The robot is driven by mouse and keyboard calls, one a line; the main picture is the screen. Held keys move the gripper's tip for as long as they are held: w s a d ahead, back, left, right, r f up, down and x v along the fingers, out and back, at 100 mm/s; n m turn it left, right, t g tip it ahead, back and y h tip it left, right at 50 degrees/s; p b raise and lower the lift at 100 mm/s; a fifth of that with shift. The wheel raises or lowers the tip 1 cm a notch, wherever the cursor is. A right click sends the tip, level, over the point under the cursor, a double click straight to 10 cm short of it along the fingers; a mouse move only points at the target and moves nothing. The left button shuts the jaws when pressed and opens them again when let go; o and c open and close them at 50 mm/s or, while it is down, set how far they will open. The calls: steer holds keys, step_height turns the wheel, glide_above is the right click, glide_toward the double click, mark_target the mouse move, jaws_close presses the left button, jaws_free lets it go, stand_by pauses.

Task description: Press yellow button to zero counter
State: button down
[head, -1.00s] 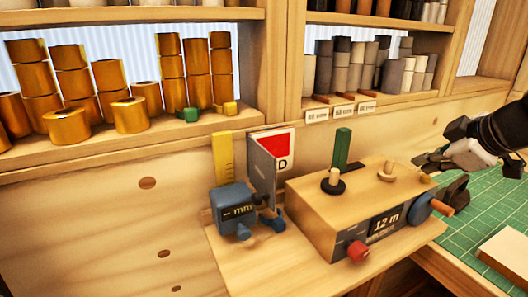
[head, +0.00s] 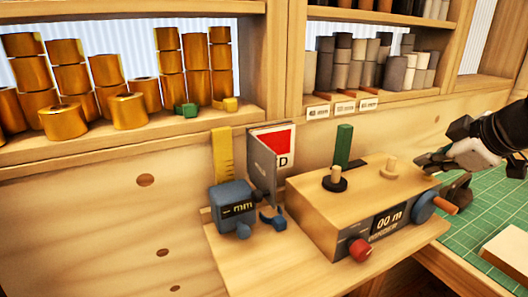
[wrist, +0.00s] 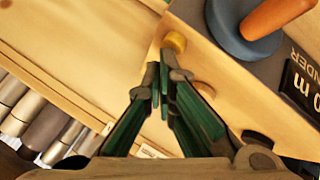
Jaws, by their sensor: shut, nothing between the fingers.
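The wooden winder box (head: 350,195) sits on a wooden base. Its dark counter display (head: 389,221) reads "00 m"; part of the display (wrist: 300,85) also shows in the wrist view. The yellow button (wrist: 174,42) is a small round knob on the box, near the blue crank disc. My gripper (wrist: 160,78) is shut and empty, its fingertips close to the button; I cannot tell whether they touch it. In the head view my gripper (head: 424,162) is at the box's back right corner, and I cannot make out the button clearly there.
A blue crank (head: 424,206) with an orange handle and a red knob (head: 360,249) stick out of the box. A green post (head: 343,146) stands behind it. A blue mm gauge (head: 233,208) stands at the left. Gold rolls (head: 63,121) and grey rolls fill the shelves.

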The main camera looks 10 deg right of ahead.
mark_target(426, 176)
steer(key=shift+f, duration=0.15)
stand_by(0.5)
steer(key=shift+r, duration=0.95)
steer(key=shift+r, duration=0.1)
steer(key=shift+r+p, duration=1.55)
steer(key=shift+r, duration=0.85)
